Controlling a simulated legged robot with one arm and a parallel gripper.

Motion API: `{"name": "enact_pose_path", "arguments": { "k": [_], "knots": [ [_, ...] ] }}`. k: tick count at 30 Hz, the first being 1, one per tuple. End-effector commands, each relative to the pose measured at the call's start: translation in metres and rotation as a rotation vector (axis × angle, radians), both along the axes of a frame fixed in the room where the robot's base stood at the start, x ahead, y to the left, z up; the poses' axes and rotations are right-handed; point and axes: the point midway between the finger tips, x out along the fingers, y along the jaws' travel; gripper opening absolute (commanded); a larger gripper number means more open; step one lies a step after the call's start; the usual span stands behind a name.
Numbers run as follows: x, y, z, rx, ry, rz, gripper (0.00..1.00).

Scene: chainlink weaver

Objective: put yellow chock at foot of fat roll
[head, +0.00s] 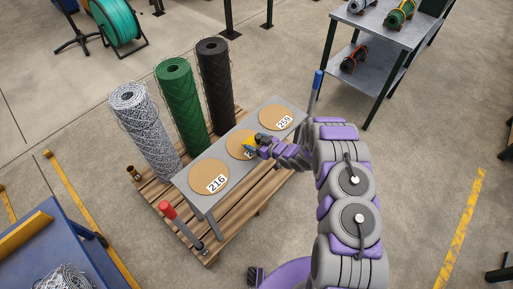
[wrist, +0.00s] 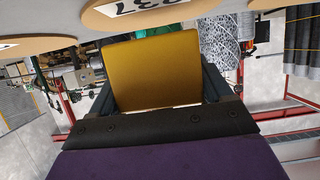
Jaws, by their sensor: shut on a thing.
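The yellow chock (head: 249,145) is in my gripper (head: 257,142), over the middle round pad of the grey bench in the head view. In the wrist view the chock (wrist: 153,75) fills the space between the dark jaws, which are shut on it. Three mesh rolls stand upright on a wooden pallet (head: 172,207) behind the bench: a silver one (head: 145,130), a green one (head: 180,105) and a black one (head: 215,85). Which is fattest is hard to tell. The middle pad's label is partly hidden by my gripper.
The bench (head: 206,205) bears round tan pads, one marked 216 (head: 209,178) and one marked 259 (head: 276,117). A small brass-coloured piece (head: 133,173) sits left of the silver roll.

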Motion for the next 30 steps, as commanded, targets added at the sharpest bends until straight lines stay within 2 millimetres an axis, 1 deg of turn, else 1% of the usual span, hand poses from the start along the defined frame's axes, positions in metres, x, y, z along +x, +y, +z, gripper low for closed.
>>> {"name": "enact_pose_path", "arguments": {
  "k": [2,4,9,10,21,22,28,30],
  "knots": [
    [0.001,-0.001,-0.002,0.002,0.0,0.0,0.34],
    [0.001,-0.003,-0.008,0.005,0.003,-0.001,0.34],
    [0.0,-0.006,-0.031,0.008,0.003,-0.001,0.34],
    [0.001,-0.006,-0.033,0.009,0.001,0.0,0.34],
    [0.001,-0.002,-0.036,0.004,0.0,-0.001,0.34],
    [0.001,-0.002,-0.037,0.003,-0.001,0.0,0.8],
    [0.001,-0.003,-0.036,0.004,0.001,0.0,0.99],
    [0.001,-0.004,-0.036,0.006,0.001,-0.001,1.0]
  ]
}}
